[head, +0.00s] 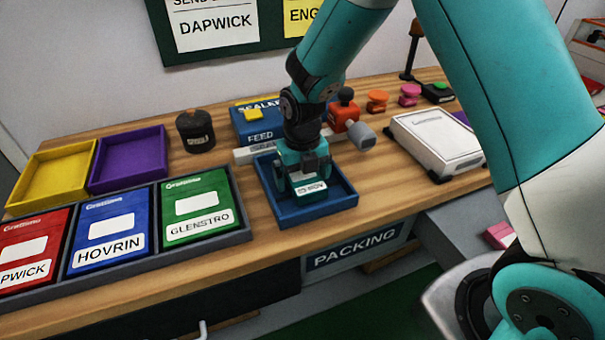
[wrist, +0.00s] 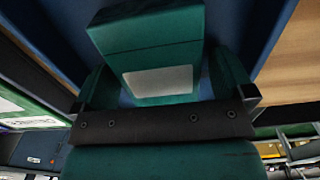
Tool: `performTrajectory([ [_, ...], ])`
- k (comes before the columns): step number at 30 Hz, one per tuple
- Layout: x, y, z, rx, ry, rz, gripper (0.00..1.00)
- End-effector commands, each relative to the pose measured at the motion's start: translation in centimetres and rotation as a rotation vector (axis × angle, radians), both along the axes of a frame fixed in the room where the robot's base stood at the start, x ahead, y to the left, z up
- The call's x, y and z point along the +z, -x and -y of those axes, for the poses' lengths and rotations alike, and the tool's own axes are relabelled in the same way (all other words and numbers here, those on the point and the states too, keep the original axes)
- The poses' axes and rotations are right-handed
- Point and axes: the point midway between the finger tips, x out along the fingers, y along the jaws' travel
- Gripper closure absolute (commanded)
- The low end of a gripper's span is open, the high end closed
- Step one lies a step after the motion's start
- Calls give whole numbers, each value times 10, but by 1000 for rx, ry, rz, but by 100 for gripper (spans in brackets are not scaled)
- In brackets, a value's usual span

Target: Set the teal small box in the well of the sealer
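The teal small box (wrist: 150,35), with a pale label, is between the fingers of my gripper in the wrist view. In the head view its white label (head: 310,188) shows low in a blue tray (head: 340,205). My gripper (head: 303,178) points straight down over this tray, with a finger at each side of the box. Slivers of blue show between box and fingers in the wrist view (wrist: 165,90), so the fingers look apart from it. The blue sealer (head: 258,125), marked FEED, stands just behind the tray. Its well is hidden or not clear behind my arm.
An orange part with a grey knob (head: 362,136) is right of the sealer. A white machine (head: 437,143) stands farther right and a dark canister (head: 196,131) left. Yellow (head: 52,175) and purple (head: 129,160) trays and a labelled rack (head: 240,232) fill the left.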

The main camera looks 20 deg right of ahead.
Motion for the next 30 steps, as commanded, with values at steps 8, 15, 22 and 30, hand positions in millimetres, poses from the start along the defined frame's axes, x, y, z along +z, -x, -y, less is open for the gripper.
performTrajectory([
  [8,6,0,0,0,0,2,0],
  [15,51,-1,0,0,-2,7,0],
  [22,98,-1,0,0,-1,4,0],
  [30,125,3,-1,-35,-5,2,0],
])
